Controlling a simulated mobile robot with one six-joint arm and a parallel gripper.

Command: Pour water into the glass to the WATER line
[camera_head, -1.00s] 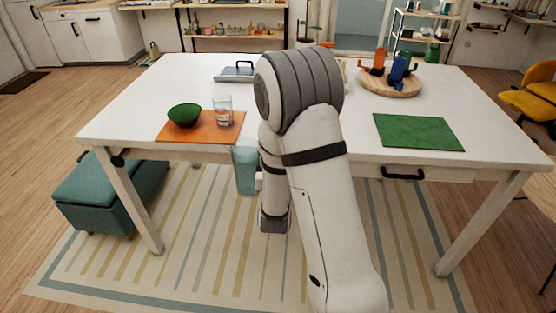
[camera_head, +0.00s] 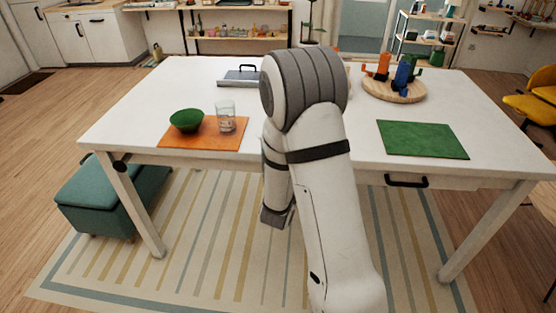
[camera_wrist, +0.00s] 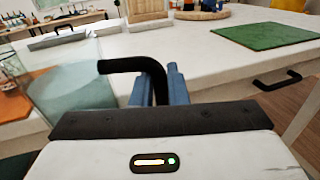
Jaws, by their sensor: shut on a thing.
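A clear glass (camera_head: 225,117) with faint markings stands upright on the orange mat (camera_head: 208,142) at the table's front left. I cannot read its lines or tell its fill. In the wrist view, my gripper (camera_wrist: 160,88) has its blue-grey fingers shut on the black handle (camera_wrist: 130,65) of a see-through bluish pitcher (camera_wrist: 72,95). The pitcher is at the left of that view, by the table's front side, and its water level is not clear. In the head view, my arm hides the gripper and pitcher, which are to the right of the glass.
A green bowl (camera_head: 186,121) is close left of the glass on the mat. A grey tray with a dark handle (camera_head: 238,76) lies farther back. A round board (camera_head: 395,92) with coloured objects and a green mat (camera_head: 422,139) are at right. A teal bench (camera_head: 112,195) stands front left.

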